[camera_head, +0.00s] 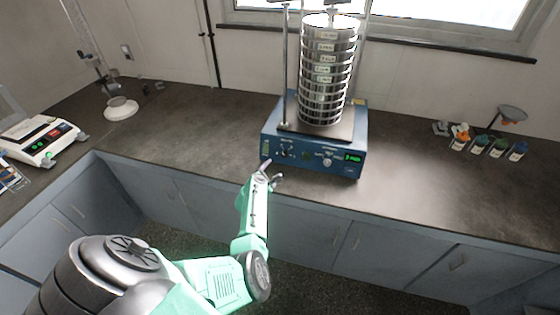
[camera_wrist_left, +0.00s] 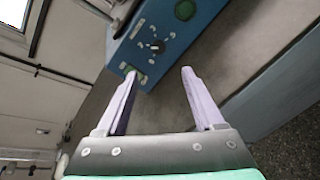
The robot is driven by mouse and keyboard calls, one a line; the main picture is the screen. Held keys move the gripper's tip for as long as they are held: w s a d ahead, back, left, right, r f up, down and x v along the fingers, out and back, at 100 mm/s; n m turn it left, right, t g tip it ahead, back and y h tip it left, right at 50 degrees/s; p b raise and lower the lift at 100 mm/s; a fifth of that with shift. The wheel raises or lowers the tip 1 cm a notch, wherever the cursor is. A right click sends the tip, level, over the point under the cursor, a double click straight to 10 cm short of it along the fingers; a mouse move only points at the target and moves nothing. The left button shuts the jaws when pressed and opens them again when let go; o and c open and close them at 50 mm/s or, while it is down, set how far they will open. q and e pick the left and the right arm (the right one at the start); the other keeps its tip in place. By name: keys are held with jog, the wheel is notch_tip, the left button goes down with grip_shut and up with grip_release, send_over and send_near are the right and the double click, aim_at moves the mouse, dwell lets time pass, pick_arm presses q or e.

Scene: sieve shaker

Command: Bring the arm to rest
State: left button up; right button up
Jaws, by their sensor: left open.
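My left arm comes in from the lower left in the head view. Its left gripper (camera_head: 270,174) is just in front of the lower left part of the blue sieve shaker base (camera_head: 310,158). In the left wrist view, the left gripper (camera_wrist_left: 158,85) is open, with nothing between its two fingers. My right gripper is in neither view.
A dark bench top (camera_head: 420,180) runs along the wall with blue-grey cabinets below. A white scale (camera_head: 42,138) is at the left, near a stand with a white round base (camera_head: 121,108). Several small bottles (camera_head: 479,146) stand at the right. The bench beside the shaker is clear.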

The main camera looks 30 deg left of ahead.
pick_arm(q)
jog(key=s+d+f+m+g+h+b, duration=0.1)
jog(key=s+d+f+m+g+b, duration=0.15)
jog(key=s+f+m, duration=0.5)
jog(key=s+d+f+m+g+h+b, duration=0.15)
jog(key=s+d+f+m, duration=0.3)
jog(key=f, duration=0.65)
jog(key=s+d+f+m+g+h+b, duration=0.1)
jog(key=s+d+f+m+g+b, duration=0.15)
jog(key=s+f+m, duration=0.4)
jog(key=s+d+f+m+g+b, duration=0.1)
jog(key=s+f+m, duration=0.3)
jog(key=s, duration=0.6)
jog(key=s+d+f+m+g+b, duration=0.1)
jog(key=s+f+m, duration=0.4)
jog(key=s, duration=0.5)
jog(key=s+d+f+m+g+b, duration=0.1)
jog(key=s+d+f+m+g, duration=0.1)
jog(key=s+f+m+g, duration=0.2)
jog(key=s+f+m, duration=0.1)
jog(key=s+f, duration=0.2)
jog(key=s, duration=0.3)
jog(key=shift+d, duration=0.25)
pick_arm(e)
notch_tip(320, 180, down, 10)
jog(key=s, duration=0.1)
pick_arm(q)
jog(key=shift+w, duration=0.1)
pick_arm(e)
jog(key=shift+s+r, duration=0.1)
